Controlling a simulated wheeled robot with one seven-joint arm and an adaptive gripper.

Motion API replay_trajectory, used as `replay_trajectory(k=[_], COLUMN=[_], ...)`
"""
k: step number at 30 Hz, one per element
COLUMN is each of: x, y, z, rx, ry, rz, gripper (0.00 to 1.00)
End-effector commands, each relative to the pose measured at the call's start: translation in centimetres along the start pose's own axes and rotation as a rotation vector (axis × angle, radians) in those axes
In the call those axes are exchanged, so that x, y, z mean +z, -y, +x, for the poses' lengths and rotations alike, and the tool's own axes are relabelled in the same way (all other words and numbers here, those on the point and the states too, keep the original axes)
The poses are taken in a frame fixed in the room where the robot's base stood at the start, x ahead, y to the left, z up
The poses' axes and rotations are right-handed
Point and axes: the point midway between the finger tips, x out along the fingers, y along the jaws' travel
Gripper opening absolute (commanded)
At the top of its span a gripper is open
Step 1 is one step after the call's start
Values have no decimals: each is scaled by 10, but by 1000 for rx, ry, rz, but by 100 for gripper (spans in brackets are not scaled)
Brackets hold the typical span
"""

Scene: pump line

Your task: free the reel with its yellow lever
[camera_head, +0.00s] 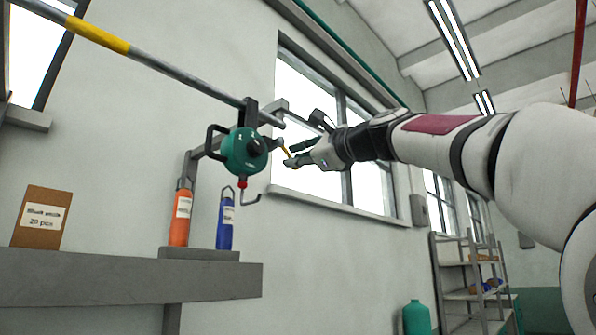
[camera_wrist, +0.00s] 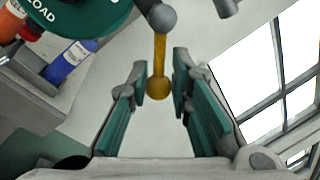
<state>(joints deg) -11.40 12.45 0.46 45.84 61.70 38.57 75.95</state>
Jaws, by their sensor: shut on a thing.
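The yellow lever (camera_wrist: 160,58) hangs from a grey knuckle and ends in a yellow ball. It also shows small in the head view (camera_head: 286,152), right of the reel. My gripper (camera_head: 292,154) is shut on the lever, with the ball end between its green finger pads (camera_wrist: 159,85).
A grey pipe with a yellow band (camera_head: 100,38) runs above the reel. Below, an orange bottle (camera_head: 181,214) and a blue bottle (camera_head: 225,220) stand near a cardboard box (camera_head: 41,217) on a grey ledge (camera_head: 120,277). A window (camera_head: 320,150) lies behind my gripper.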

Motion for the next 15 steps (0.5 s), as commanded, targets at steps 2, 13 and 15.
replay_trajectory(k=[2, 13, 15], x=[-4, -2, -2], y=[3, 6, 6], z=[0, 1, 1], rx=[-4, -3, -3], ry=[1, 15, 15], rz=[-33, -100, -101], gripper=[0, 0, 0])
